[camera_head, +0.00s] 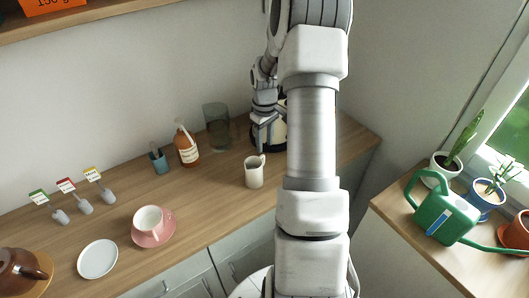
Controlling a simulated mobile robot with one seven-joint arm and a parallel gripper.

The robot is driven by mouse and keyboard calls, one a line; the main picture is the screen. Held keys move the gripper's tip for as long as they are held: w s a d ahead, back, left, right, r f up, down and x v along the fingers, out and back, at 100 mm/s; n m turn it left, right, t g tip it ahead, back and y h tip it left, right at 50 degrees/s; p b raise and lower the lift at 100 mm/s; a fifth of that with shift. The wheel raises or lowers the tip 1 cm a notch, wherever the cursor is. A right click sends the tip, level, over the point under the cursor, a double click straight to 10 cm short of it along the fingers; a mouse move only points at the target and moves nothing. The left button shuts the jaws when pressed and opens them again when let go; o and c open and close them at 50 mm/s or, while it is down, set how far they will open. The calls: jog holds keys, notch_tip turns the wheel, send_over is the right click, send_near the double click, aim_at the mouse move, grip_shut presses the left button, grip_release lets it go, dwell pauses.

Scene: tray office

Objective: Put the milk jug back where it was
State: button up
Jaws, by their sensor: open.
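The milk jug (254,173) is a small cream vessel. It stands upright on the wooden counter, near its front edge, to the left of my arm. My gripper (262,121) is farther back, above and behind the jug and apart from it. It is open, and its fingertips are small and hard to make out against a black and cream object (279,137) behind my arm. I cannot tell whether the fingers touch that object. Nothing shows held in the gripper.
A smoky glass vase (216,126), an amber pump bottle (187,148) and a blue cup (159,162) stand along the wall. A pink cup (149,219) on a saucer, a white plate (98,258) and a brown teapot (20,270) are left. A green watering can (446,217) stands right.

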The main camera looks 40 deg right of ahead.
notch_tip(320, 180, up, 6)
jog(key=shift+r, duration=0.1)
dwell(0.6)
